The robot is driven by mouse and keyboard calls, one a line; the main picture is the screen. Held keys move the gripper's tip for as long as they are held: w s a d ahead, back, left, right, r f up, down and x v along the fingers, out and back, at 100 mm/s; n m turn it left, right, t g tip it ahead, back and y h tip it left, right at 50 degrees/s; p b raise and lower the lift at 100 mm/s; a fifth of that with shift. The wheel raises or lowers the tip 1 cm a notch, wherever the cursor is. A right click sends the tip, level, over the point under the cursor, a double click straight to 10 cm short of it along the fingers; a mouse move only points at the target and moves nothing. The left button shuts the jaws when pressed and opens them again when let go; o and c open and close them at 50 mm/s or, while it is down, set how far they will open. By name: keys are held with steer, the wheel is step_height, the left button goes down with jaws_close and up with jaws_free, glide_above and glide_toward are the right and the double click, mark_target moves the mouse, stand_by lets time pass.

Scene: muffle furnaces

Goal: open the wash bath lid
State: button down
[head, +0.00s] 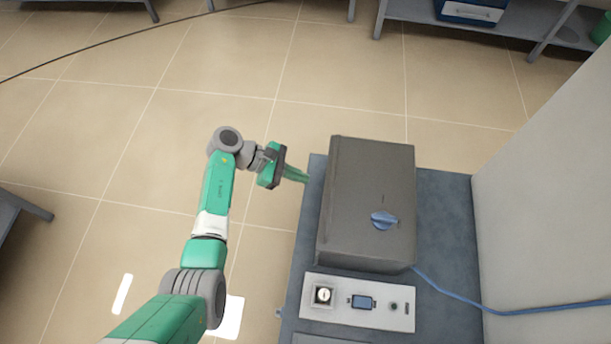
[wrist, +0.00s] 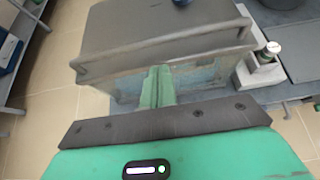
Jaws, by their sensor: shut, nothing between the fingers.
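The wash bath is a grey box on a blue-grey bench, and its lid (head: 365,180) lies flat and closed on top. A blue knob (head: 383,221) sits on the lid. In the wrist view the lid's front edge (wrist: 165,50) overhangs a paler bath wall (wrist: 205,75). My gripper (head: 303,178) is at the left side of the bath, its fingers pointing at it. In the wrist view my gripper (wrist: 157,72) is shut and empty, with its fingertips just below the lid's edge. I cannot tell whether they touch it.
A control panel (head: 340,311) with a switch and display stands beside the bath, nearer the bottom of the head view. A blue cable (head: 455,298) runs right from the bath. A pale wall (head: 550,190) bounds the right side. The tiled floor left of the bench is open.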

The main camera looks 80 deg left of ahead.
mark_target(337, 192)
steer(key=b+x, duration=0.2)
steer(key=x, duration=0.5)
steer(key=shift+w+d+f+b, duration=0.15)
steer(key=shift+f+b, duration=0.05)
steer(key=shift+b, duration=0.1)
